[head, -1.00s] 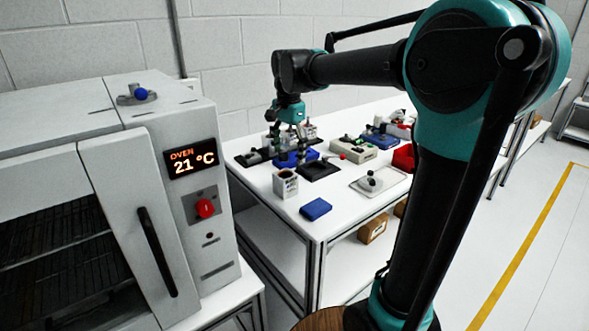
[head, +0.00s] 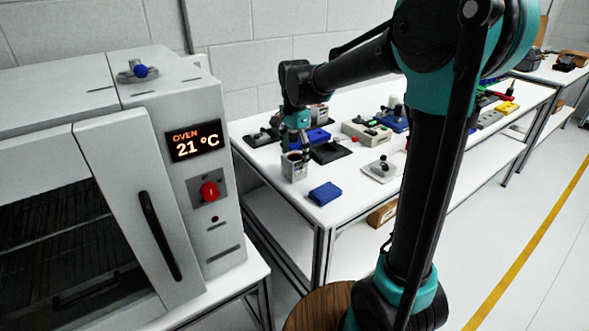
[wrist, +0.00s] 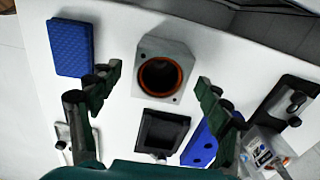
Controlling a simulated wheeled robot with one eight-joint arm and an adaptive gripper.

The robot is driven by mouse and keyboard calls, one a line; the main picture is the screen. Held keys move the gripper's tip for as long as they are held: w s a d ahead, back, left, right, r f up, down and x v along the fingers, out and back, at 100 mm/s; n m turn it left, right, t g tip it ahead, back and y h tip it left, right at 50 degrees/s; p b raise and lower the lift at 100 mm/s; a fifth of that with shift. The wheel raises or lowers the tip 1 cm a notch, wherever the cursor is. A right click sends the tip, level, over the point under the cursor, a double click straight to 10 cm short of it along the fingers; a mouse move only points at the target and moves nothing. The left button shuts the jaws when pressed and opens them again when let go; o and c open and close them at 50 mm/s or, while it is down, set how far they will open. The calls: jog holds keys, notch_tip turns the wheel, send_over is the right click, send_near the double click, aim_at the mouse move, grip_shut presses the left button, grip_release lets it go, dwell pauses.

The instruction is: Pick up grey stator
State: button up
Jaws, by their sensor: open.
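The grey stator (head: 294,167) is a light grey square block with a round bore lined in copper-orange. It stands on the white table near its front left part. In the wrist view the stator (wrist: 162,76) lies ahead of and between my fingers, with its dark bore facing the camera. My gripper (head: 298,150) is just above and behind it in the head view. In the wrist view my gripper (wrist: 155,88) is open and empty, with a finger on each side and clear space to the stator. The stator's lower sides are hidden in the wrist view.
A blue pad (head: 325,193) lies in front of the stator. A black square tray (wrist: 160,132) and a blue holder (wrist: 200,145) are close to the fingers. A black fixture (wrist: 290,100) stands on the right. The oven (head: 205,170) is left of the table.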

aim_at(294, 168)
jog(key=shift+f, duration=2.75)
grip_shut()
jog(key=shift+r, duration=0.1)
